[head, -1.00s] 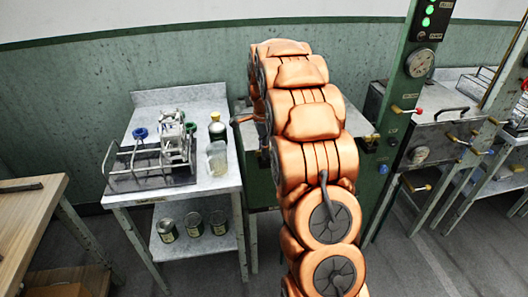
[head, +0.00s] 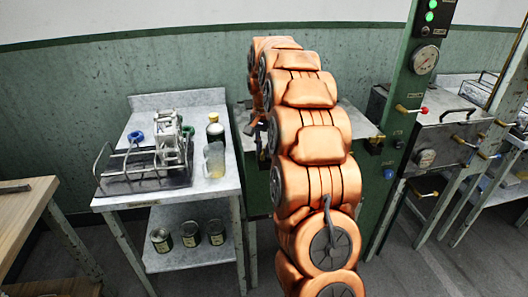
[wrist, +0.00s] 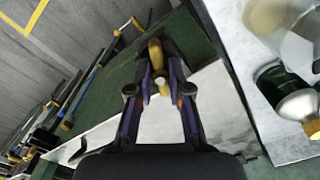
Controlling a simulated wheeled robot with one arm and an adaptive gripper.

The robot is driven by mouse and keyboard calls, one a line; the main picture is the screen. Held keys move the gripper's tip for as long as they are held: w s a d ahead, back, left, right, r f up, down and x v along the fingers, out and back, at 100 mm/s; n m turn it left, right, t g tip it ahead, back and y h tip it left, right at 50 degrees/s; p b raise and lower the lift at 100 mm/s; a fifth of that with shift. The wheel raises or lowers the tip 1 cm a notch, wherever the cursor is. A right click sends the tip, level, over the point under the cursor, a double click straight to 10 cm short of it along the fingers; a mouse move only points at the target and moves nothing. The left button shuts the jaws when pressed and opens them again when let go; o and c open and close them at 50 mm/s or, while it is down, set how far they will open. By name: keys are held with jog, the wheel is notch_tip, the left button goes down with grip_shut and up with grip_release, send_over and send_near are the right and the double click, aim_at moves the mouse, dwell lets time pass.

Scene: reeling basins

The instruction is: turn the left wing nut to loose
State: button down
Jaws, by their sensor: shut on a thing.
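My gripper (wrist: 160,88) shows in the wrist view with its two dark fingers closed around a small brass-yellow piece (wrist: 156,52), which looks like the left wing nut. A small pale round end shows between the fingertips. The piece sits over a green surface (wrist: 190,38) beside a pale grey slab. Its wings are largely hidden by the fingers, so I cannot tell its angle. In the head view my copper-coloured arm covers most of the green bench (head: 262,185), and the wing nut cannot be made out there.
A grey side table (head: 225,165) stands left of my arm, with a wire-frame device (head: 165,140), a beaker (head: 215,160) and a yellow-capped bottle (head: 215,130). Cans (head: 190,234) stand on its lower shelf. A green post with a gauge (head: 425,59) rises at right.

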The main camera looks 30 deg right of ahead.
aim_at(264, 148)
jog(key=n+b, duration=0.1)
jog(key=n, duration=0.3)
jog(key=shift+n, duration=0.4)
dwell(0.4)
jog(key=c, duration=1.1)
grip_release()
notch_tip(264, 148, up, 7)
jog(key=shift+f, duration=0.15)
jog(key=shift+r, duration=0.4)
